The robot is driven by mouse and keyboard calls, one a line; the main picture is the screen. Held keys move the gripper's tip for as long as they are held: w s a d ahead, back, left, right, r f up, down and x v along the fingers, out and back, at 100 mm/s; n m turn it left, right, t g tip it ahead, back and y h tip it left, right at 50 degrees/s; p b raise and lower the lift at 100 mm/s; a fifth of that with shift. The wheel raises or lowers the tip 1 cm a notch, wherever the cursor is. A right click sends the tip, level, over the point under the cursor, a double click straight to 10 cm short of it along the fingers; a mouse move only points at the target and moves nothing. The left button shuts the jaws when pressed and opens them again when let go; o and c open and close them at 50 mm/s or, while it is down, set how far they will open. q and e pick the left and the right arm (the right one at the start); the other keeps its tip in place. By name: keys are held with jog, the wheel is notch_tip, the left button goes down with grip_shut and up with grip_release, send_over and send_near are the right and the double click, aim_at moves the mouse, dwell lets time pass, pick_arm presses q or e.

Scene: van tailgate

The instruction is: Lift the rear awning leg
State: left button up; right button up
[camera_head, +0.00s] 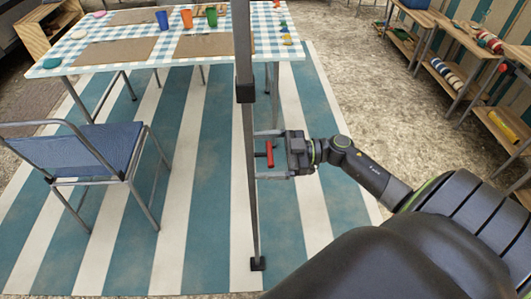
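The awning leg (250,190) is a dark, slim pole standing upright in the middle of the head view. It has a black collar (245,92) partway up and a small black foot (257,264) on the striped mat. Its top runs out of the picture. A short red handle (270,154) shows just right of the pole. My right gripper (268,154) comes in from the right at this height. Its two fingers are spread, with the red handle between them and apart from both. I cannot tell whether the fingertips touch the pole. My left gripper is out of view.
A table with a checked cloth (130,37) stands behind the leg, holding cups and placemats. A blue chair (85,155) is at the left. Wooden shelves (465,85) line the right. The striped mat (205,235) is clear around the foot.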

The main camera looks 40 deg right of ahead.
jog(key=c, duration=1.1)
jog(key=shift+o, duration=0.2)
notch_tip(320, 180, up, 13)
jog(key=p, duration=1.2)
jog(key=shift+f, duration=0.15)
jog(key=shift+w, duration=0.1)
jog(key=o, duration=1.1)
jog(key=shift+o, duration=0.7)
